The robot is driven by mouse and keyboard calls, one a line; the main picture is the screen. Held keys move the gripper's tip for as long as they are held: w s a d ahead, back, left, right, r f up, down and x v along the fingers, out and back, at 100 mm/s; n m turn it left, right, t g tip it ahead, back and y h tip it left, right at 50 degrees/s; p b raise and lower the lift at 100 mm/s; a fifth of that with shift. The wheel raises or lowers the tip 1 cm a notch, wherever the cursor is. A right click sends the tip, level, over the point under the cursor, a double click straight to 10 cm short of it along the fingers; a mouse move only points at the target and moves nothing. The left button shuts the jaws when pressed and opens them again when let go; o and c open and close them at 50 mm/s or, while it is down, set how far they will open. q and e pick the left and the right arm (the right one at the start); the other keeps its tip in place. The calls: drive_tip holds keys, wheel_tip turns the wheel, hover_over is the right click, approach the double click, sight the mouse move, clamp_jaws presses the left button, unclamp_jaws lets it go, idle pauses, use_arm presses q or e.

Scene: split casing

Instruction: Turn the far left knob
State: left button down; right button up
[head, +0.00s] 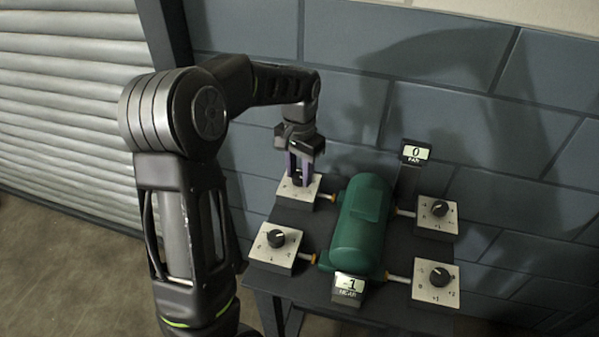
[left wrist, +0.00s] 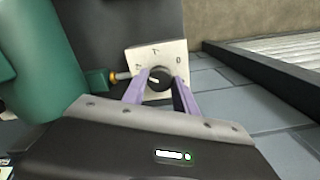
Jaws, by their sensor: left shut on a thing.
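The far left knob (left wrist: 159,79) is black with a pale pointer mark, on a light plate (head: 312,188) with printed marks. In the head view the gripper mostly hides this knob. My left gripper (head: 298,178) comes down on it from above. In the left wrist view its two purple fingers (left wrist: 160,88) are on either side of the knob, shut on it. The pointer shows between the fingers, toward the left side of the dial. My right gripper is in neither view.
A green casing (head: 360,226) stands mid-table, with the near left knob (head: 277,239), far right knob (head: 440,208) and near right knob (head: 439,276) around it. The far display (head: 416,152) reads 0; the near display (head: 349,284) reads -1. A block wall is close behind.

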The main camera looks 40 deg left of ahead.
sight(299, 176)
use_arm(q)
drive_tip(key=n, duration=0.6)
drive_tip(key=shift+n, duration=0.3)
drive_tip(key=n, duration=0.5)
drive_tip(key=shift+n, duration=0.4)
drive_tip(key=c, duration=1)
unclamp_jaws()
drive_tip(key=shift+o, duration=0.2)
drive_tip(key=shift+r, duration=0.1)
wheel_tip(299, 176, up, 8)
drive_tip(key=shift+f, duration=0.15)
drive_tip(key=shift+f, duration=0.1)
